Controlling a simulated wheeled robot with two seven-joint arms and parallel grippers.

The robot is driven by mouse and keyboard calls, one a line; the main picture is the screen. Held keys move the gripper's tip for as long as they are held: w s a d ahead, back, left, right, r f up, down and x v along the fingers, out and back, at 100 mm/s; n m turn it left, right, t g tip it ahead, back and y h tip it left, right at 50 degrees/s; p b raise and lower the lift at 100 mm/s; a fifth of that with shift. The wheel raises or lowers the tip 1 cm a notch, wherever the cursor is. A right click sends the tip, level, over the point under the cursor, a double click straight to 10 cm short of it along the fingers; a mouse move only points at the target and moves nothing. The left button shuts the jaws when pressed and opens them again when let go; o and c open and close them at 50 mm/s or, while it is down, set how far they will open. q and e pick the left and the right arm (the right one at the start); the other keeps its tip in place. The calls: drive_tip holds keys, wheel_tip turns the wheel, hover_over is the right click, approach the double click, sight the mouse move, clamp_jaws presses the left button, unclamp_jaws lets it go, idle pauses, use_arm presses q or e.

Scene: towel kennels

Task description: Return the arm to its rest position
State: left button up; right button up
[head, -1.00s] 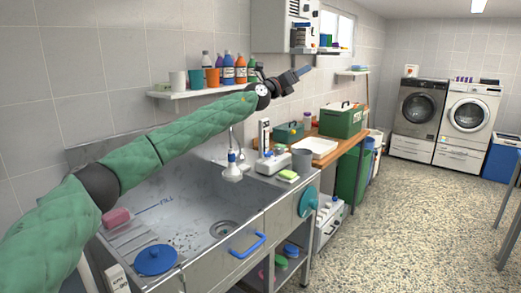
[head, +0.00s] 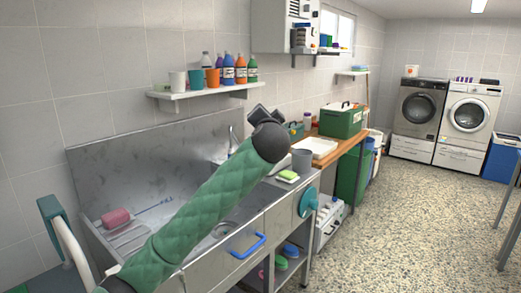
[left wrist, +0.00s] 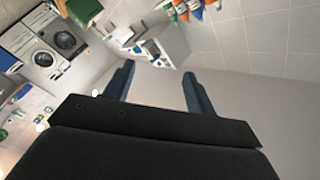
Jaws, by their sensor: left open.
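My left arm (head: 205,212), in a green quilted sleeve, rises from the bottom left of the head view across the sink. It ends in a dark joint and a dark wrist part (head: 262,114) in front of the back wall. The gripper fingers cannot be made out in the head view. In the left wrist view, my left gripper (left wrist: 158,72) has its two blue-grey fingers well apart, with nothing between them.
The arm covers much of the steel sink (head: 105,170). A wall shelf (head: 205,90) with cups and bottles is behind the arm. The speckled floor (head: 410,225) is open at right.

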use_arm(q)
drive_tip(key=s+a+f+n+g+h, duration=0.1)
drive_tip(key=s+a+f+n+g, duration=0.3)
drive_tip(key=s+f, duration=0.8)
drive_tip(key=s+a+f+g, duration=0.3)
drive_tip(key=s+a+f, duration=0.3)
drive_tip(key=f, duration=1)
drive_tip(key=s+a+f+n+g+h, duration=0.1)
drive_tip(key=s+a+f+g, duration=0.25)
drive_tip(key=s+f, duration=0.9)
drive_tip(key=s+a+f+n+g, duration=0.1)
drive_tip(key=s+f+g, duration=0.5)
drive_tip(key=s+f, duration=1.6)
drive_tip(key=shift+s+a+f+n+p, duration=0.35)
drive_tip(key=shift+s+a, duration=0.35)
drive_tip(key=shift+s, duration=0.35)
use_arm(e)
wheel_tip(320, 180, up, 11)
drive_tip(key=s+a+t, duration=0.1)
drive_tip(key=shift+s+a+r+y, duration=0.2)
drive_tip(key=shift+s+y, duration=0.1)
drive_tip(key=shift+s, duration=0.1)
